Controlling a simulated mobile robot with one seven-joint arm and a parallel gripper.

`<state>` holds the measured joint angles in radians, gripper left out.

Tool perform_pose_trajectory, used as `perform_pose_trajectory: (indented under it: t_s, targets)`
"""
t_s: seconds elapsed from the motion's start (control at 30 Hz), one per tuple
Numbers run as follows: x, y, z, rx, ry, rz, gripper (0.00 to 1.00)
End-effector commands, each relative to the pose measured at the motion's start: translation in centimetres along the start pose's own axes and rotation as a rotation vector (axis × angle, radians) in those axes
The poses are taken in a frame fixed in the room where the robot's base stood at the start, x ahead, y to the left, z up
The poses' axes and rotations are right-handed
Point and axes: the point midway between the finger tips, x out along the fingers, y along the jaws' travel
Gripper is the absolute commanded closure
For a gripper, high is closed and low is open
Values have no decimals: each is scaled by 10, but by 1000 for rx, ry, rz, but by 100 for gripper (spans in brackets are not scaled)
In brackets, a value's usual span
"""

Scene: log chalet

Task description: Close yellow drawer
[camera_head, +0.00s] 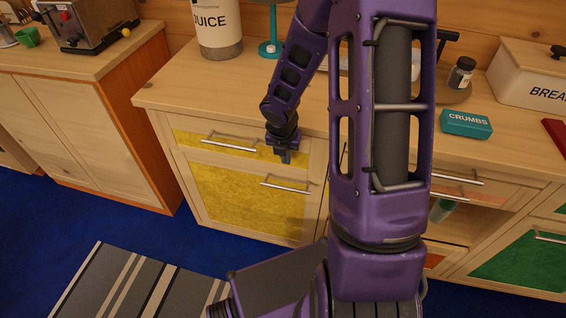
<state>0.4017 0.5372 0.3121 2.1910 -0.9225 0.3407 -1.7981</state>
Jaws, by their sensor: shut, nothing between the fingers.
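The yellow drawer (190,139) is the narrow upper front of the cabinet left of centre, with a pale wood frame and a metal bar handle (229,145). Its front looks flush or nearly flush with the cabinet; I cannot tell whether a small gap remains. My gripper (286,159) is shut and empty, pointing down at the right part of this drawer front. It hides a little of the front, and I cannot tell whether it touches. Below is a larger yellow front (235,200) with its own bar handle (286,187), which looks shut.
The wooden counter (180,85) above holds a juice container (218,35), a teal stand (269,48), a crumbs box (466,124) and a bread bin (535,75). At right, an opening shows below an orange-fronted drawer (470,193). My arm hides the middle. Blue floor and a striped rug (130,285) lie in front.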

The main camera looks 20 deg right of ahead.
Motion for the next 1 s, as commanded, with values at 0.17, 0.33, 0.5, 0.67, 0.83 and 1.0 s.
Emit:
perform_pose_trajectory:
  t_s: [0.17,0.33,0.5,0.67,0.83,1.0]
  targets:
    - [2,-1,8,0,0,-1,100]
    - [2,0,8,-1,0,-1,100]
    - [2,0,9,-1,1,-1,100]
    - [1,0,20,0,2,0,100]
    - [6,0,33,0,0,0,100]
    - [8,-1,36,-1,-6,1,100]
